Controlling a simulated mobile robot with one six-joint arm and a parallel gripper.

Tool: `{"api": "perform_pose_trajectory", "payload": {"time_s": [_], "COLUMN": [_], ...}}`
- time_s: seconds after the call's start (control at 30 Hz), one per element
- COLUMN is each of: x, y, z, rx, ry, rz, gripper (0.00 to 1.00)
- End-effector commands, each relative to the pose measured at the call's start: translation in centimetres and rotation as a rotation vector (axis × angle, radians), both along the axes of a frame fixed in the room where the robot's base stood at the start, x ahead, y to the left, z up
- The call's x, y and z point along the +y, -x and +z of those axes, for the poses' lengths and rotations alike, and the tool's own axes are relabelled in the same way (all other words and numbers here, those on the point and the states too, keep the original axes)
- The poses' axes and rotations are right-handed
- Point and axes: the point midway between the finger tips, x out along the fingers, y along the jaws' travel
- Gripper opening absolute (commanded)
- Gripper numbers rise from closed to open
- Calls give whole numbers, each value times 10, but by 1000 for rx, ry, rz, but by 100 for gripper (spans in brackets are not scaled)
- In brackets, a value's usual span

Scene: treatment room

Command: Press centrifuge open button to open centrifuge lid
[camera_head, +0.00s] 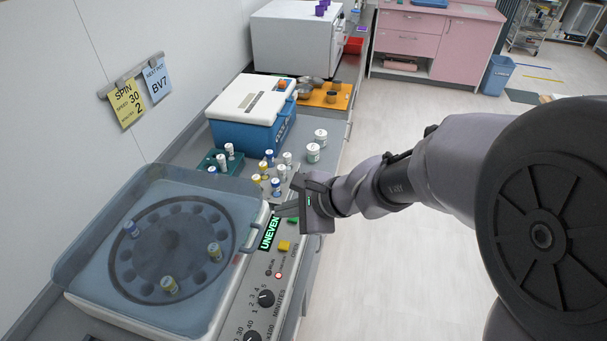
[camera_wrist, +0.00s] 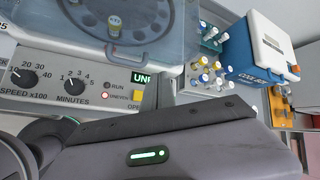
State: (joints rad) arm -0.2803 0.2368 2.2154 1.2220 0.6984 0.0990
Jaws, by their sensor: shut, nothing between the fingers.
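The centrifuge (camera_head: 95,312) stands at the lower left of the head view, with its clear blue lid (camera_head: 90,225) down over the rotor (camera_head: 190,230). Several dark holes and three capped vials show through the lid. The yellow open button (camera_head: 284,246) is on the front panel beside the display (camera_head: 269,233), which reads "UNEVEN". In the wrist view the yellow button (camera_wrist: 137,97) shows left of my finger, above partly hidden "OPEN" lettering. My gripper (camera_head: 280,210) is shut and empty above the panel's far end, apart from the button; its fingertips are partly hard to make out.
A red lamp (camera_wrist: 106,95) is lit on the panel, near black knobs (camera_head: 266,298). Beyond the centrifuge are several capped vials (camera_head: 276,186), a green rack (camera_head: 208,162) and a blue-and-white cool box (camera_head: 240,136). The floor (camera_head: 395,270) to the right is clear.

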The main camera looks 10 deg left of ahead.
Motion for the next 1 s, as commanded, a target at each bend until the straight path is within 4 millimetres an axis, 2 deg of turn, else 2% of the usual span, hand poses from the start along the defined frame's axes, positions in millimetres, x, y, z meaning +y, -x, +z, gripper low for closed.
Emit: {"api": "perform_pose_trajectory", "payload": {"time_s": [0.3, 0.47, 1.0], "x": [0, 0, 0], "y": [0, 0, 0], "z": [-1, -9, -84], "rx": [0, -1, -1], "ry": [0, 0, 1], "rz": [0, 1, 1], "gripper": [0, 0, 0]}}
